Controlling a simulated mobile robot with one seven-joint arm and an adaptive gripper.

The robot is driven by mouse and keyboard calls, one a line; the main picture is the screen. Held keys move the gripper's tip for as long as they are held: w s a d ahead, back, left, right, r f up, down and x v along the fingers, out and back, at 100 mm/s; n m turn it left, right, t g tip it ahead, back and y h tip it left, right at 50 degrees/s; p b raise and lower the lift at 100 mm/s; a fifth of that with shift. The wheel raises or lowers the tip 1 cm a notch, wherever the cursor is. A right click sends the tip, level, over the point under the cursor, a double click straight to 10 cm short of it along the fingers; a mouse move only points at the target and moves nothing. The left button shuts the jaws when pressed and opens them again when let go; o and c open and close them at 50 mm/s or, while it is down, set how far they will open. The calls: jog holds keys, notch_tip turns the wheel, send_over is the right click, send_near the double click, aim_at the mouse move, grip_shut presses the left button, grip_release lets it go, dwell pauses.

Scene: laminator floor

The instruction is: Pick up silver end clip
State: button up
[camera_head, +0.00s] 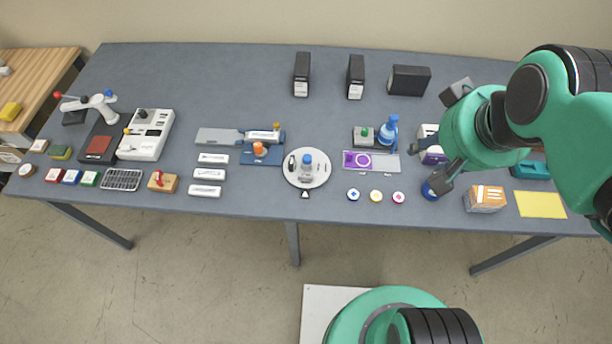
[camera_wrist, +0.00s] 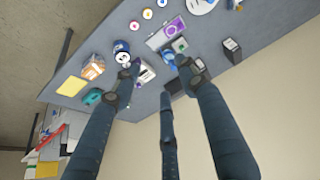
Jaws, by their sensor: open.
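I cannot pick out the silver end clip for certain in either view. My gripper (camera_head: 449,138) is open above the right part of the table, to the right of the dish. It hides part of a white and purple box (camera_head: 431,155). In the wrist view my gripper (camera_wrist: 160,82) shows its fingers spread with nothing between them.
A purple-marked card (camera_head: 385,163), a blue bottle (camera_head: 389,132) and a dark blue jar (camera_head: 430,190) stand near my gripper. An orange box (camera_head: 485,199) and a yellow sheet (camera_head: 540,205) lie at the right front. Black boxes (camera_head: 302,75) stand at the back. The back left of the table is clear.

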jog(key=w+a+f+n+g, duration=0.3)
jog(key=w+a+f+n, duration=0.6)
jog(key=w, duration=0.3)
jog(key=w+a+f+n+g, duration=0.1)
jog(key=w+a+f+n, duration=0.2)
jog(key=a+f, duration=0.4)
jog(key=w+a+f+n+g, duration=0.1)
jog(key=w+a+f+n, duration=0.2)
jog(key=f, duration=0.7)
jog(key=a+n, duration=0.2)
jog(key=a, duration=0.2)
jog(key=shift+a, duration=0.35)
jog(key=shift+f, duration=0.15)
jog(key=b, duration=0.2)
send_over(308, 174)
jog(key=shift+w+f, duration=0.15)
jog(key=shift+f, duration=4.1)
jog(key=shift+f+b, duration=0.65)
jog(key=shift+f, duration=1.95)
